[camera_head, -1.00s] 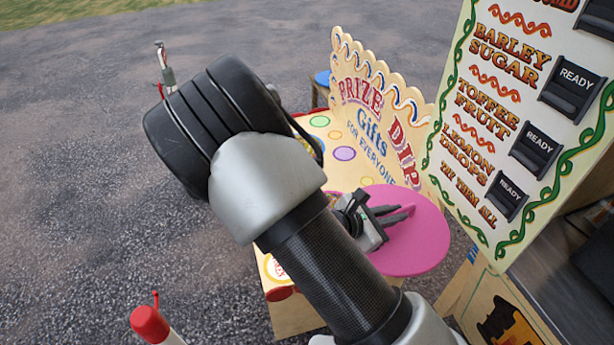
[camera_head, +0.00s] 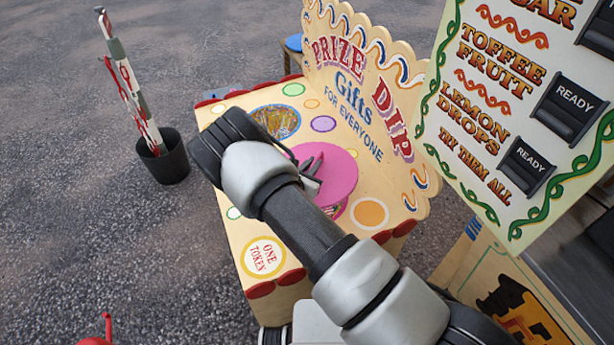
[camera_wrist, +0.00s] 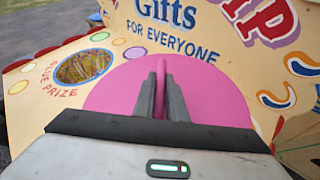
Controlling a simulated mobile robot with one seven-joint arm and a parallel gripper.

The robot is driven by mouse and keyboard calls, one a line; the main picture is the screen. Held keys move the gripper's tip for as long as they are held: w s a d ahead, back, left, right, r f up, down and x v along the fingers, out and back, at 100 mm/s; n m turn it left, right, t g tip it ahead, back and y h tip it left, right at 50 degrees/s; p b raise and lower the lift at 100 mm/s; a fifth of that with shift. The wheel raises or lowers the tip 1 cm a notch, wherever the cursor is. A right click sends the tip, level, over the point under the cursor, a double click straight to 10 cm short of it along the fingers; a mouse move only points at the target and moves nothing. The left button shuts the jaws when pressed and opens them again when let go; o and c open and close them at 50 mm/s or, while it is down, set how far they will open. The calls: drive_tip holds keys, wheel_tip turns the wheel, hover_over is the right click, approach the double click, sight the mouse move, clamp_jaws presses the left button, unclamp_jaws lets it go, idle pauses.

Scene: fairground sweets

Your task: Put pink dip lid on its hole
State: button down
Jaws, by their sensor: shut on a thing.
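The pink dip lid (camera_head: 340,178) is a flat round disc with an upright pink handle. My gripper (camera_head: 316,160) is shut on that handle, and in the wrist view my two grey fingers (camera_wrist: 162,78) stand on either side of it. The lid (camera_wrist: 112,92) is over the yellow Prize Dip counter (camera_head: 290,98). A strip of a round opening with coloured contents (camera_head: 335,210) shows just below the lid's near edge. The lid and my arm hide the rest of that opening. I cannot tell whether the lid touches the counter.
An open round hole with golden contents (camera_head: 276,121), marked Blue Prize in the wrist view, lies to the left. The scalloped Prize Dip backboard (camera_head: 365,90) rises behind. The sweets sign (camera_head: 530,110) stands at right. A dark bucket with striped poles (camera_head: 163,158) is on the ground at left.

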drive_tip(key=shift+n+y, duration=0.4)
drive_tip(key=shift+y, duration=0.1)
drive_tip(key=f, duration=0.1)
drive_tip(key=w+a+f, duration=0.1)
drive_tip(key=f, duration=0.1)
drive_tip(key=w+f+b, duration=0.1)
drive_tip(key=shift+a+f, duration=0.35)
drive_tip(key=shift+a, duration=0.05)
wheel_tip(320, 180, down, 8)
drive_tip(key=b, duration=0.6)
drive_tip(key=shift+d, duration=0.25)
drive_tip(key=shift+f+b, duration=0.6)
drive_tip(key=shift+b, duration=0.1)
drive_tip(key=c, duration=1.7)
unclamp_jaws()
drive_tip(key=shift+c, duration=0.2)
drive_tip(key=shift+s+f, duration=0.1)
drive_tip(key=p+v, duration=0.2)
drive_tip(key=v, duration=1.5)
drive_tip(key=shift+s+f+p, duration=0.1)
drive_tip(key=shift+s+p, duration=0.15)
drive_tip(key=shift+p, duration=0.15)
